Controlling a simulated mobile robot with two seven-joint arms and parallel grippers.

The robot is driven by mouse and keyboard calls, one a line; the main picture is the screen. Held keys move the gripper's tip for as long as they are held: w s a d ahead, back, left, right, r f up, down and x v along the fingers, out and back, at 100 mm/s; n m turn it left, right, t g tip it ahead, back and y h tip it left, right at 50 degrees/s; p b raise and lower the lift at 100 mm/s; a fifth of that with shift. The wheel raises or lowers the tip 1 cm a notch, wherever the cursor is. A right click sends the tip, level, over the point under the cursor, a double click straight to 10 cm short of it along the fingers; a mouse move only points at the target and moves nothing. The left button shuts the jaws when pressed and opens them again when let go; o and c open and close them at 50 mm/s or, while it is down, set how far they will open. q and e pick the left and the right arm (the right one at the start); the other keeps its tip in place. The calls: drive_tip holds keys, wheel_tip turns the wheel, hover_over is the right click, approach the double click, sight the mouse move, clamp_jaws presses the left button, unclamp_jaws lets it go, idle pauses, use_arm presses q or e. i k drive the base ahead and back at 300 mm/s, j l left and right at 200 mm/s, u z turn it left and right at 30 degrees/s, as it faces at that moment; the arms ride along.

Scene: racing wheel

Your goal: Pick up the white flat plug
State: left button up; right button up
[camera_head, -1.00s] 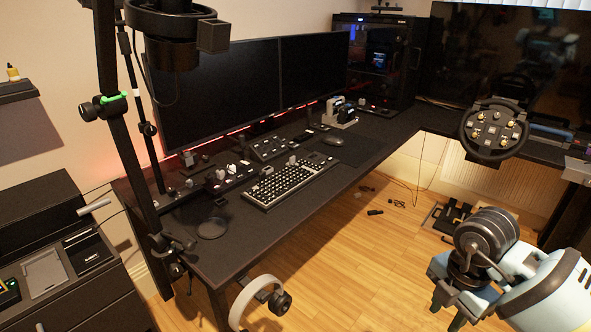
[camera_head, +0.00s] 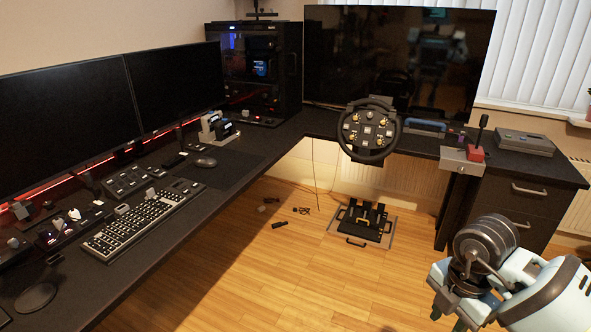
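I cannot pick out the white flat plug for sure. Small pale pieces (camera_head: 74,214) lie on the desk left of the keyboard, too small to identify. A small greyish item (camera_head: 271,200) lies on the wooden floor under the desk, also too small to name. My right arm comes in at the lower right, and my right gripper (camera_head: 450,315) shows at its lower end, far from these items. Its fingertips are partly hidden and cut by the bottom edge, so I cannot tell its opening. My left gripper is not in view.
The black corner desk (camera_head: 235,170) carries monitors, a keyboard (camera_head: 143,222), a mouse (camera_head: 203,162) and a PC case (camera_head: 255,70). A steering wheel (camera_head: 367,131) stands at its edge. Pedals (camera_head: 363,222) and small dark items (camera_head: 280,225) sit on the floor. The front floor is clear.

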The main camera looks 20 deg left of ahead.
sight(74, 213)
drive_tip(key=i+l+u, duration=0.1)
drive_tip(key=i, duration=0.3)
drive_tip(key=i+l+u, duration=0.1)
drive_tip(key=i, duration=0.3)
drive_tip(key=i+l+u, duration=0.1)
drive_tip(key=i, duration=0.25)
drive_tip(key=i+u, duration=0.6)
drive_tip(key=u, duration=0.15)
drive_tip(key=i+l+u, duration=0.2)
drive_tip(key=u, duration=0.2)
drive_tip(key=i+u, duration=0.2)
drive_tip(key=u, duration=0.2)
drive_tip(key=i+l+u, duration=0.15)
drive_tip(key=u, duration=0.3)
drive_tip(key=i+l+u, duration=0.2)
drive_tip(key=u, duration=0.2)
drive_tip(key=i+l+u, duration=0.15)
drive_tip(key=u, duration=0.2)
drive_tip(key=i+l+u, duration=0.15)
drive_tip(key=u, duration=0.25)
drive_tip(key=i+l+u, duration=0.1)
drive_tip(key=u, duration=0.25)
drive_tip(key=i+l+u, duration=0.1)
drive_tip(key=l+u, duration=0.15)
drive_tip(key=i+l+u, duration=0.2)
drive_tip(key=l+u, duration=0.25)
drive_tip(key=l, duration=0.15)
